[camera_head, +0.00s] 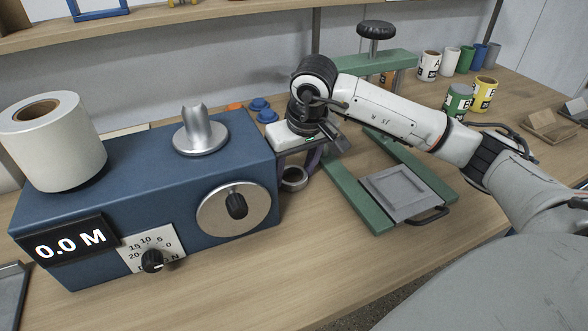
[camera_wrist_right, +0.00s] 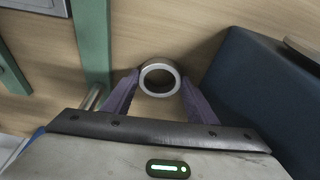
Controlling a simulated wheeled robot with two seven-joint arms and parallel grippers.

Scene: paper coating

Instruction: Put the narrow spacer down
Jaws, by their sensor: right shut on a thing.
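The narrow spacer (camera_head: 293,187) is a short silver ring. My right gripper (camera_head: 299,171) is shut on it, between the blue machine and the green press frame. In the right wrist view the spacer (camera_wrist_right: 144,80) sits between the tips of the two purple fingers of my right gripper (camera_wrist_right: 159,84), its open bore facing the camera. I cannot tell whether the spacer touches the table. My left gripper is not in view.
The blue machine (camera_head: 165,198) stands close to the left, with a white roll (camera_head: 55,150) and a metal spindle (camera_head: 200,135) on top. The green press frame (camera_head: 352,195) with its grey plate (camera_head: 405,190) is close to the right. Table in front (camera_head: 310,260) is clear.

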